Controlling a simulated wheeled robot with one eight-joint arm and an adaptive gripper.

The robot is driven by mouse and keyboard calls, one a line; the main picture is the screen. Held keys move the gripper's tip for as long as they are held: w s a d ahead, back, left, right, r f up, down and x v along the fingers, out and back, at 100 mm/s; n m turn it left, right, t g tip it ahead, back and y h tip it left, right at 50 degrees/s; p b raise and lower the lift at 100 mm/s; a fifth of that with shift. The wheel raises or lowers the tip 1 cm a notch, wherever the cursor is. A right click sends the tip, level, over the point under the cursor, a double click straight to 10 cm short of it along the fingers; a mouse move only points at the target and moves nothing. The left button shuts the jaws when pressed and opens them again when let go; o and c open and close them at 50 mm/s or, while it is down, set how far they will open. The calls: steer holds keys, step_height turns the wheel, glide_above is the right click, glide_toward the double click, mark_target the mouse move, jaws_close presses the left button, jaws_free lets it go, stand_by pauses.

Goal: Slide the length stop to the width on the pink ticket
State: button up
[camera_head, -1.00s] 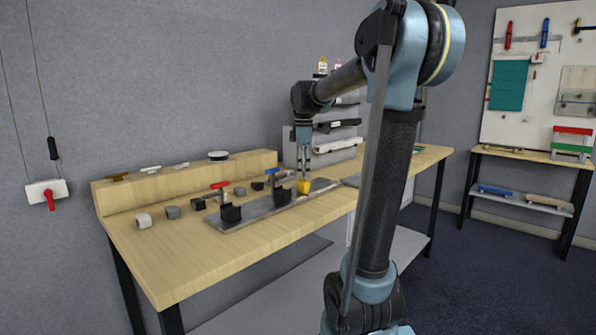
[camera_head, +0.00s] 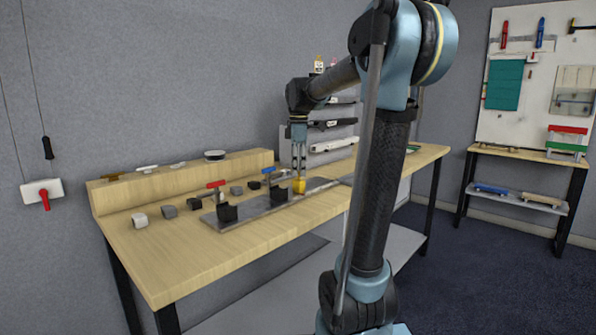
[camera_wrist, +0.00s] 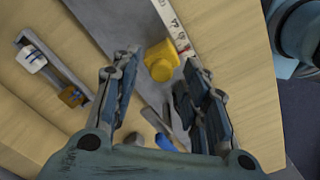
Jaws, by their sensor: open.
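The yellow block with a round knob, which looks like the length stop (camera_head: 299,187), sits on the grey metal plate (camera_head: 254,211) on the long wooden table. It also shows in the wrist view (camera_wrist: 161,61), beside a white strip with dark marks (camera_wrist: 172,24). My gripper (camera_head: 300,168) points down just above the yellow stop. In the wrist view my open gripper (camera_wrist: 160,66) has one finger on each side of the stop, with gaps and nothing held. I cannot make out a pink ticket in either view.
Several small grey and white blocks (camera_head: 140,220) lie along the table. A raised wooden ledge (camera_head: 185,178) runs behind. The front table strip is clear.

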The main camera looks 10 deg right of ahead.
step_height(320, 180, up, 11)
steer(key=shift+r, duration=0.15)
stand_by(0.4)
